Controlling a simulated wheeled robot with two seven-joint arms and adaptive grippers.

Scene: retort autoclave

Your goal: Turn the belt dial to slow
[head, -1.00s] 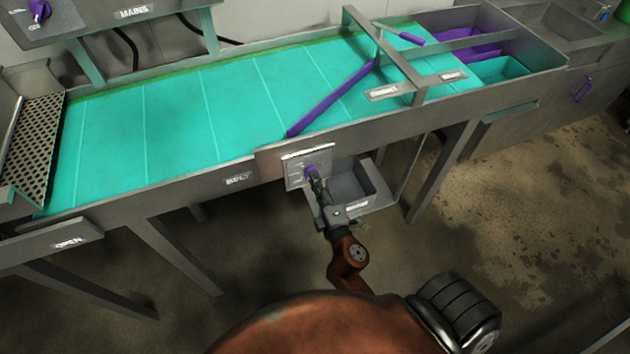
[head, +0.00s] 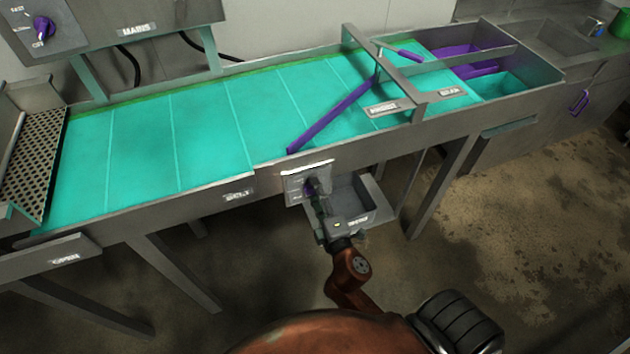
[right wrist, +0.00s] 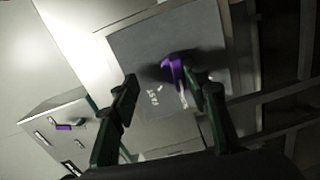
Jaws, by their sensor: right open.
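The purple belt dial (head: 309,187) sits on a pale panel (head: 293,188) on the front of the conveyor, right of the BELT label (head: 238,195). In the right wrist view the dial (right wrist: 173,68) shows on its grey plate (right wrist: 140,50), with small white lettering below it. My right gripper (head: 315,190) is at the panel and partly covers the dial. In the right wrist view its fingers (right wrist: 165,88) are apart; the dial lies between them, close to the right finger. Contact cannot be told. The dial's setting is unreadable. My left gripper is out of view.
A MAINS box with a purple knob (head: 43,28) is at the upper left. Table legs stand below.

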